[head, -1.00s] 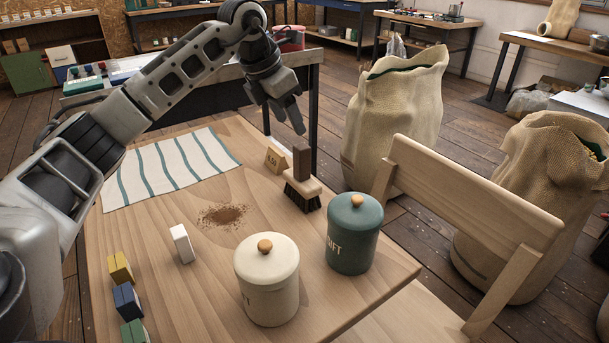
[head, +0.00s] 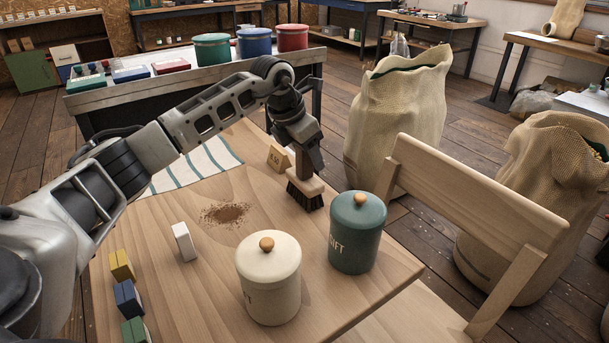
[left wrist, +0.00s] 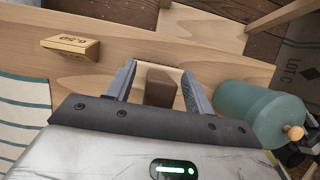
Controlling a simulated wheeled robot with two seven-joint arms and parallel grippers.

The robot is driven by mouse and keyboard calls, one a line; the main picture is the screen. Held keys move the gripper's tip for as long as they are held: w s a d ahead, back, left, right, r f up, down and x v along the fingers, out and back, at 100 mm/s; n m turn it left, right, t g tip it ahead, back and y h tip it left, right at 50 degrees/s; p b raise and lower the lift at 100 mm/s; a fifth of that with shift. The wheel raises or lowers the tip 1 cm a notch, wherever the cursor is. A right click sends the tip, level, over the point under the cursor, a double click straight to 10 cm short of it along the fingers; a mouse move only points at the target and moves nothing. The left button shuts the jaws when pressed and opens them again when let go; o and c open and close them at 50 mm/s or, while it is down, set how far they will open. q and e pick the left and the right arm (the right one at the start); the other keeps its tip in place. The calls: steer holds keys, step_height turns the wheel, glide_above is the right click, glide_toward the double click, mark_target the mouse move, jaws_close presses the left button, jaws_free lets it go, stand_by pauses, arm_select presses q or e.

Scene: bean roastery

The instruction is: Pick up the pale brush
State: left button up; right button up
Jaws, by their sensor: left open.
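The pale brush (head: 317,186) stands bristles down near the table's far right edge. It has a pale wooden block, dark bristles and a brown upright handle. My left gripper (head: 306,171) is over it, pointing down, and hides most of the handle in the head view. In the left wrist view, the brush's brown handle (left wrist: 160,90) stands between the two open fingers of the left gripper (left wrist: 157,74), with a gap visible on each side. My right gripper is not in view.
A small wooden price block (head: 278,158) stands just left of the brush. A green lidded canister (head: 355,240) and a cream canister (head: 268,285) stand nearer. Brown grounds (head: 225,214) lie mid-table. A chair (head: 470,190) and a sack (head: 395,120) stand right.

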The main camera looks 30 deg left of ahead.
arm_select(q)
jaws_close()
steer(key=shift+r, duration=0.2)
steer(key=shift+r, duration=0.25)
step_height(320, 180, up, 2)
steer(key=shift+r, duration=0.1)
steer(key=s+d+r, duration=0.3)
steer(key=s+r, duration=0.7)
steer(key=s, duration=0.3)
steer(key=shift+s+d, duration=0.25)
steer(key=shift+d, duration=0.15)
